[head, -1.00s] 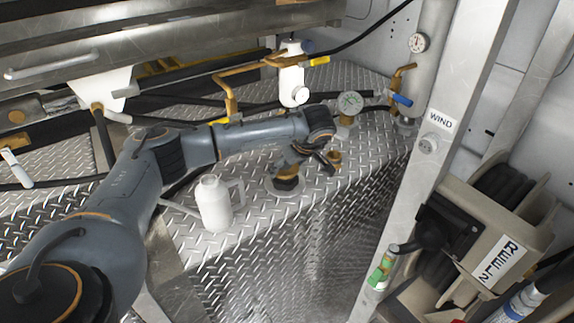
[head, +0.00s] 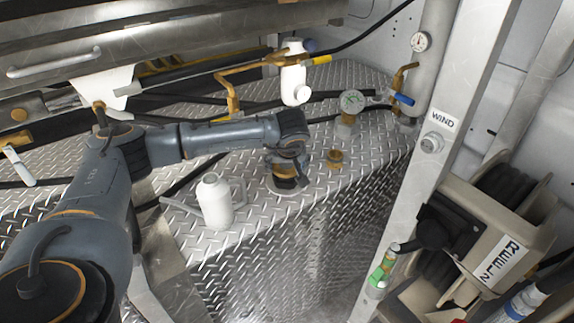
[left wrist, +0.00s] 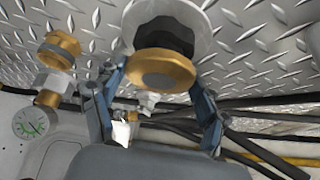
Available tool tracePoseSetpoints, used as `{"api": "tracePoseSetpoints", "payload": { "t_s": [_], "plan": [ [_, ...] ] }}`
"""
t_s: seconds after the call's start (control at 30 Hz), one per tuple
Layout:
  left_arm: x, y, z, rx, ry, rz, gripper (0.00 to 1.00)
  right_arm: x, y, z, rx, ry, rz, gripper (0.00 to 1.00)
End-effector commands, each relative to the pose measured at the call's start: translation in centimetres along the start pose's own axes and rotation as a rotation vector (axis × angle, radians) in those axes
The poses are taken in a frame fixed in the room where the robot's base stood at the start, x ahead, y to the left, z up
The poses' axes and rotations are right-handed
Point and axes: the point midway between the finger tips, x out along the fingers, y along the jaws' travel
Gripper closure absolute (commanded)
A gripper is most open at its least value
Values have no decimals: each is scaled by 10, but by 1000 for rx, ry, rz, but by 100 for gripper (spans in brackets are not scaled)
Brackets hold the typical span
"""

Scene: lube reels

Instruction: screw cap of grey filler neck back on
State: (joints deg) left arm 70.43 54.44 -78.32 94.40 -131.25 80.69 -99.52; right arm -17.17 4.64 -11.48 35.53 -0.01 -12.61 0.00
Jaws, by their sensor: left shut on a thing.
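My left gripper (head: 287,163) points down directly over the grey filler neck (head: 284,189) on the tread-plate tank top. In the left wrist view the two fingers of my left gripper (left wrist: 160,92) stand on either side of a round brass cap (left wrist: 165,68) and are shut on it. The cap lies in line with the dark opening of the filler neck (left wrist: 168,30), inside its pale collar. The gripper partly hides the cap in the head view. I cannot tell whether the cap touches the neck. My right gripper is not in view.
A brass fitting (head: 335,158) stands just right of the neck, with a pressure gauge (head: 352,102) behind it. A white jug (head: 214,201) stands to the left. A white canister (head: 294,80) and brass pipework are behind. A metal post (head: 440,120) and the reel are right.

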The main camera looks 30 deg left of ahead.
Motion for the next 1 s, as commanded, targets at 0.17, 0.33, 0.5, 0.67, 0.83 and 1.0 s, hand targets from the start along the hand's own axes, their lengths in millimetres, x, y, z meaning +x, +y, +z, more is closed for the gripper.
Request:
{"api": "tracePoseSetpoints", "payload": {
  "t_s": [0.17, 0.33, 0.5, 0.67, 0.83, 1.0],
  "plan": [
    [0, -5, -2, 207, 4, 123, 62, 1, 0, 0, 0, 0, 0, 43],
    [0, -5, -2, 322, 5, 189, 62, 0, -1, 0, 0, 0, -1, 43],
    [0, -5, -2, 334, 6, 195, 62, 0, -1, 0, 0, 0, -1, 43],
    [0, -5, -2, 340, 5, 198, 62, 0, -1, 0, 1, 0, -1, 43],
    [0, -8, -4, 467, 4, 273, 62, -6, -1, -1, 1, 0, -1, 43],
    [0, -9, -5, 625, 5, 367, 62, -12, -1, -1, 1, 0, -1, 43]
  ]
}}
